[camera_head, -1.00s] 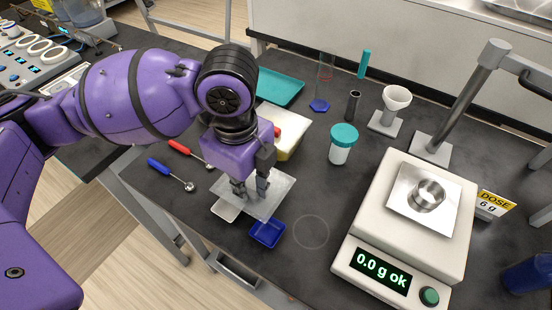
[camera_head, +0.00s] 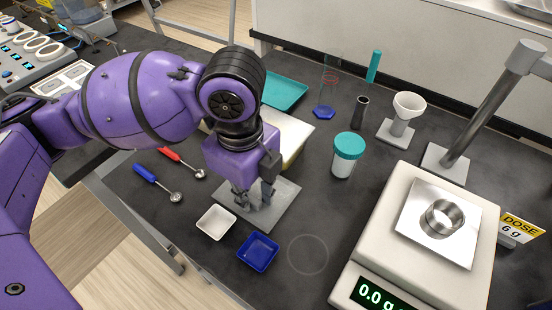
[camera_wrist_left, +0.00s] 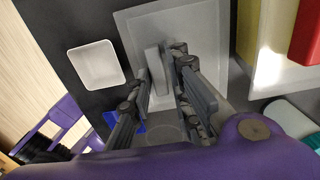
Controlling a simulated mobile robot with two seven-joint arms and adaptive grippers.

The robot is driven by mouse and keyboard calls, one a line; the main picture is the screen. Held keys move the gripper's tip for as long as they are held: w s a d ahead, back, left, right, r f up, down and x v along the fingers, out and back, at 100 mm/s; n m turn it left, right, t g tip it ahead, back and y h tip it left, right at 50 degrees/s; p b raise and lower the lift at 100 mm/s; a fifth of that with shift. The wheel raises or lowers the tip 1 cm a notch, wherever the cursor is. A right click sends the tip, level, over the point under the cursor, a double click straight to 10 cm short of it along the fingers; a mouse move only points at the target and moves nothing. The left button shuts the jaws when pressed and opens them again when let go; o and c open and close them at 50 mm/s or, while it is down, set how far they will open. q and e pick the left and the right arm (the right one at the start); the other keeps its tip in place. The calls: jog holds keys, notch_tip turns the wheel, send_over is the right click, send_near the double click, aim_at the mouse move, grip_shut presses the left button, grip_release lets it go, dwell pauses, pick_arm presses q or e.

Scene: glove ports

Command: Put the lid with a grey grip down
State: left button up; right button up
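The lid (camera_head: 283,207) is a flat grey square plate lying on the dark bench top, behind the small white and blue trays. In the left wrist view its pale grey grip (camera_wrist_left: 154,70) stands up as a bar from the plate (camera_wrist_left: 135,22). My left gripper (camera_head: 254,197) is low over the lid, pointing down. In the left wrist view its two fingers (camera_wrist_left: 158,78) are apart, one on each side of the grip, with what looks like a narrow gap. My right gripper is in neither view.
A white tray (camera_head: 216,223) and a blue tray (camera_head: 258,252) lie just in front of the lid. A pale box (camera_head: 294,135) stands close behind. Two spoons (camera_head: 158,183) lie left. A teal-capped jar (camera_head: 346,158) and the scale (camera_head: 400,240) are right.

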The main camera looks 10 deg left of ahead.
pick_arm(q)
jog(key=shift+o, duration=0.8)
jog(key=shift+s, duration=0.1)
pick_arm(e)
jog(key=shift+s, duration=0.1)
pick_arm(q)
jog(key=shift+r, duration=0.1)
notch_tip(320, 180, up, 12)
jog(key=p, duration=0.2)
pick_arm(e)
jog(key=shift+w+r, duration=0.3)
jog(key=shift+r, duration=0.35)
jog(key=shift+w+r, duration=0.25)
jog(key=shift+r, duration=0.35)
